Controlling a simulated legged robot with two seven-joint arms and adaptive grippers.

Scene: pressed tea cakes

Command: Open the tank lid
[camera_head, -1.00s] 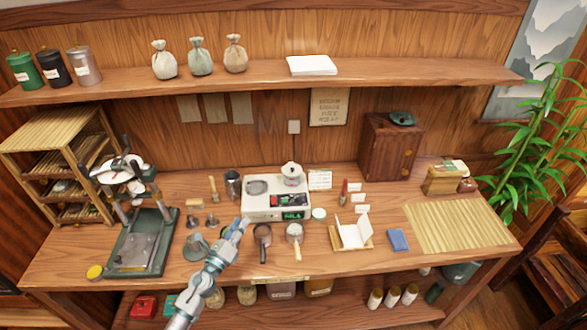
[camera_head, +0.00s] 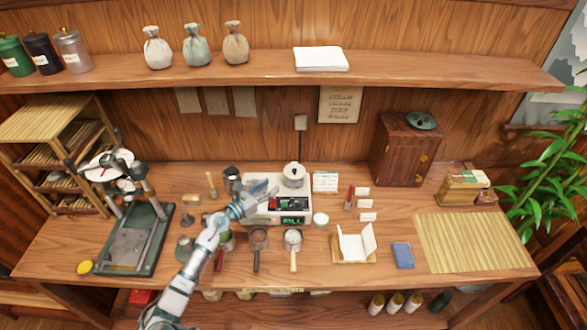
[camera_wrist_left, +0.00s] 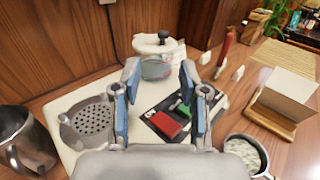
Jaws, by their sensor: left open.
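The tank (camera_head: 293,178) is a small white round vessel at the back right of a white machine (camera_head: 268,216). Its lid (camera_head: 294,167) is on, and in the left wrist view the lid (camera_wrist_left: 159,45) shows a dark knob (camera_wrist_left: 165,35) on top. My left gripper (camera_head: 262,190) is over the machine's left and middle, in front of the tank. In the left wrist view its two blue-padded fingers (camera_wrist_left: 160,78) are spread with nothing between them, and the tank stands beyond their tips. No contact with the lid shows. My right gripper is not in view.
The machine carries a perforated steel plate (camera_wrist_left: 92,125) and a dark panel with a red switch (camera_wrist_left: 166,125) and a green one. A metal cup (camera_wrist_left: 24,138) stands left of it. Small pans (camera_head: 292,238) stand in front. A shelf (camera_head: 270,82) runs above the table.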

